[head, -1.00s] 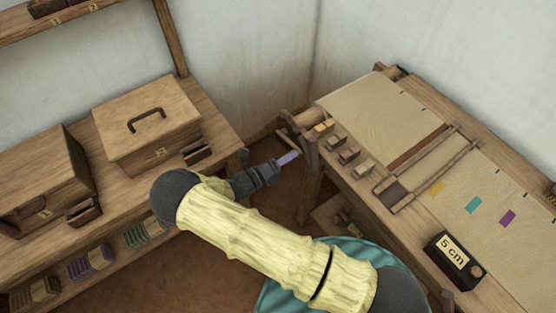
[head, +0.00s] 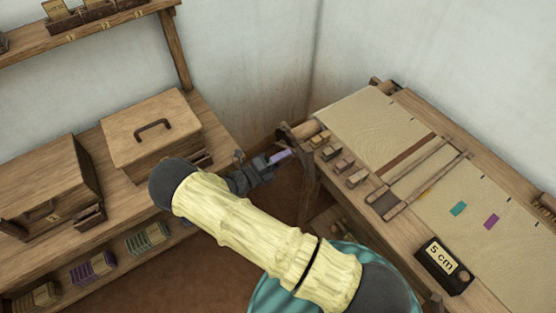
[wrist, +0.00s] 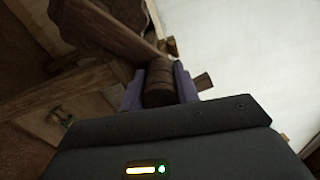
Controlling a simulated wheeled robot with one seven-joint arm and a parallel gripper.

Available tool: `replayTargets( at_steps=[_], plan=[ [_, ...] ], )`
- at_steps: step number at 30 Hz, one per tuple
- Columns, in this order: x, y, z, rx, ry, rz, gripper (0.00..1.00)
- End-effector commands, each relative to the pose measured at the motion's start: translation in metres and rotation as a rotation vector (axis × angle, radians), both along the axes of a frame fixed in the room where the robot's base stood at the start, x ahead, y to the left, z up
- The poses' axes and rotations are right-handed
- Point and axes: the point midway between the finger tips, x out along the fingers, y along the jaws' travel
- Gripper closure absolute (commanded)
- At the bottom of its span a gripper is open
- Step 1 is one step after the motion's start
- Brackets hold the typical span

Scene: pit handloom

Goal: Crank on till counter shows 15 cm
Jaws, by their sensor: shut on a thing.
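The counter (head: 443,262) is a black box at the front of the loom, and its label reads "5 cm". The cloth (head: 375,128) runs over the loom, with a teal patch (head: 458,208) and a purple patch (head: 491,221). A yellow patch (head: 427,190) is partly hidden by the wooden frame (head: 420,175). My gripper (head: 285,156) is at the loom's far left corner, by the crank. In the wrist view, my gripper (wrist: 160,88) is shut on the brown crank handle (wrist: 159,80), one finger on each side. The wooden crank arm (wrist: 100,30) runs to the upper left.
Several small wooden blocks (head: 331,152) sit along the loom's left edge, close to my gripper. A bench at the left holds two wooden boxes (head: 152,132). A shelf (head: 90,38) hangs above it. Open floor (head: 185,265) lies between bench and loom.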

Motion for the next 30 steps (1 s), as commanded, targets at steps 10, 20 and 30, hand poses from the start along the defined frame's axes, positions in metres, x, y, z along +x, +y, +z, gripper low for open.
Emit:
replayTargets(
  at_steps=[10, 20, 30],
  plan=[
    [0.002, 0.001, 0.001, 0.001, -0.003, 0.002, 1.00],
    [0.001, 0.001, 0.000, 0.000, -0.001, 0.001, 0.48],
    [-0.011, 0.020, -0.002, 0.002, -0.001, 0.003, 0.48]
  ],
)
